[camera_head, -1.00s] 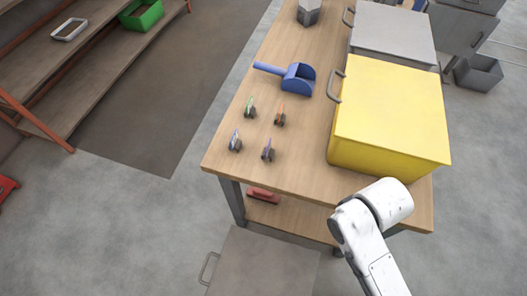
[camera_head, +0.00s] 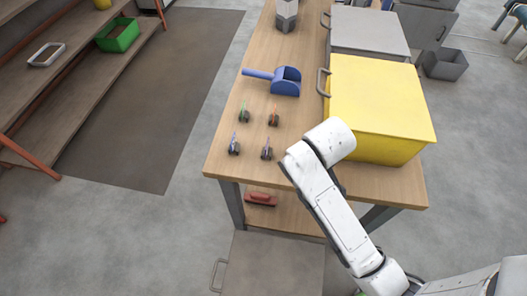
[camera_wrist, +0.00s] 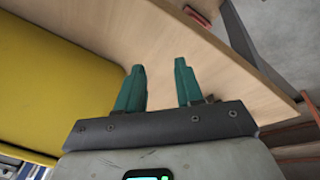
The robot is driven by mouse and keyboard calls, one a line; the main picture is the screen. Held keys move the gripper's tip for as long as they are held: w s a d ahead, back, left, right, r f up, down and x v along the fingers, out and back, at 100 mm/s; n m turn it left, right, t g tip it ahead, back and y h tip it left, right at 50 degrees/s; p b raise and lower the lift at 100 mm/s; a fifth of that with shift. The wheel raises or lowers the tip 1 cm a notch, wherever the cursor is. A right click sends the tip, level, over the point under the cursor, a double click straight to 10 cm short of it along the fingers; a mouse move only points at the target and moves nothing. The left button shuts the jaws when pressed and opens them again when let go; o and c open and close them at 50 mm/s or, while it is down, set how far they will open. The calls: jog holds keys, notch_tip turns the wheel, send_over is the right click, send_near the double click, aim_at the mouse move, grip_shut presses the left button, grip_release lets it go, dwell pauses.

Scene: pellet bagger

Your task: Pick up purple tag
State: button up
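The purple tag (camera_head: 267,152) stands on a small dark clip or base near the front edge of the wooden table, in the head view. It is the front right one of a small group of tags. My gripper (camera_wrist: 160,72) shows in the wrist view with its two teal fingers apart and nothing between them. It is over bare tabletop near the table's edge. In the head view my white arm reaches over the table to the right of the purple tag, and the fingers are hidden. I cannot make out the purple tag in the wrist view.
A blue tag (camera_head: 234,145), a green tag (camera_head: 244,113) and an orange tag (camera_head: 273,117) stand close by. A blue scoop (camera_head: 285,81) lies behind them. A yellow bin (camera_head: 378,105) fills the table's right side. A red-handled item (camera_head: 261,199) sits on the lower shelf.

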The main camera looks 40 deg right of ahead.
jog(key=w+d+r+m, duration=0.3)
jog(key=w+d+r, duration=0.1)
jog(key=w+r, duration=0.15)
notch_tip(320, 180, up, 5)
jog(key=m+g+y+p, duration=0.1)
jog(key=m+g+y, duration=0.15)
jog(key=m, duration=0.25)
send_over(267, 144)
jog(key=shift+t+y, duration=0.25)
jog(key=shift+t, duration=0.1)
notch_tip(267, 144, down, 6)
jog(key=shift+s+a+r+b, duration=0.15)
jog(key=shift+r+b, duration=0.1)
jog(key=shift+b, duration=0.55)
jog(key=shift+w+d+f+p, duration=0.15)
jog(key=shift+f, duration=1.2)
jog(key=shift+w+d+f+p, duration=0.1)
jog(key=shift+f+p, duration=0.05)
jog(key=shift+f, duration=1.15)
grip_shut()
